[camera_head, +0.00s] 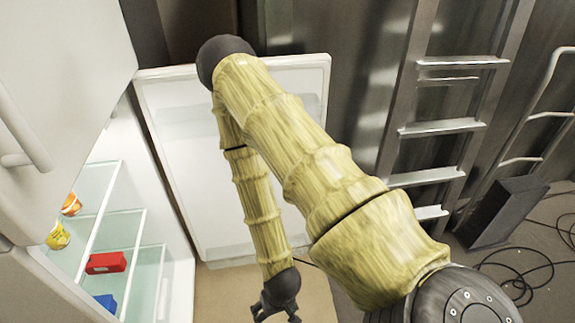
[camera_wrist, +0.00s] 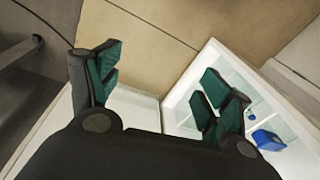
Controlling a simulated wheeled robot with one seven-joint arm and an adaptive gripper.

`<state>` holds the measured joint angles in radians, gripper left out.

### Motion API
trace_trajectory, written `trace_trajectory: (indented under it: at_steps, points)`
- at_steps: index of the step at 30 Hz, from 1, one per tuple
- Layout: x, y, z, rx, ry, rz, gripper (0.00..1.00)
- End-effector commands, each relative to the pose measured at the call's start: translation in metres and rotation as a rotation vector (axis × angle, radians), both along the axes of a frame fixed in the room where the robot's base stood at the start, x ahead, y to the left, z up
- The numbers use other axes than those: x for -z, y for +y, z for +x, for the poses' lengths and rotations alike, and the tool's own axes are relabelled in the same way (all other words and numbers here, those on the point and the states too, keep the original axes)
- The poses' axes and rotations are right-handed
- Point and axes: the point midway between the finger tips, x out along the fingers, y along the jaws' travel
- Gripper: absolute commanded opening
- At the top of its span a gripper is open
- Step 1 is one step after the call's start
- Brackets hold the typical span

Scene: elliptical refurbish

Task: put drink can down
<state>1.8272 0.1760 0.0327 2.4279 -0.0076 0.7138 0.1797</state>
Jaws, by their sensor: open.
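My gripper (camera_head: 276,308) hangs low in front of the open fridge, at the bottom of the head view. In the wrist view its two green-padded fingers (camera_wrist: 160,88) are spread apart with nothing between them. I cannot pick out a drink can for certain. A small orange item (camera_head: 71,204) and a yellow item (camera_head: 57,237) are on the fridge shelves at the left, too small to name. A red box-like item (camera_head: 106,262) is on a glass shelf (camera_head: 150,262), with a blue item (camera_head: 106,301) lower down. The gripper is apart from all of them.
The fridge door (camera_head: 190,150) stands open behind my arm. A metal ladder (camera_head: 440,127) leans at the right, beside a dark box (camera_head: 503,212) and loose black cables (camera_head: 520,285). Tan floor (camera_wrist: 135,45) beyond the fingers is clear.

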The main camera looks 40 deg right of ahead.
Motion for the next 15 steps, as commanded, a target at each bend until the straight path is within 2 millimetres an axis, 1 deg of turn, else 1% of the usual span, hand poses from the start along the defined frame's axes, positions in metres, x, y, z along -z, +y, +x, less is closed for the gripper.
trace_trajectory:
  at_steps: [1,3,6,10,15]
  points:
    - [0.005,0.001,-0.015,-0.066,0.027,-0.018,0.79]
    - [0.009,0.001,-0.031,-0.147,0.056,-0.039,0.79]
    - [0.013,0.0,-0.048,-0.235,0.087,-0.06,0.79]
    - [0.016,0.001,-0.059,-0.293,0.107,-0.071,0.79]
    - [0.016,0.001,-0.061,-0.305,0.112,-0.073,0.79]
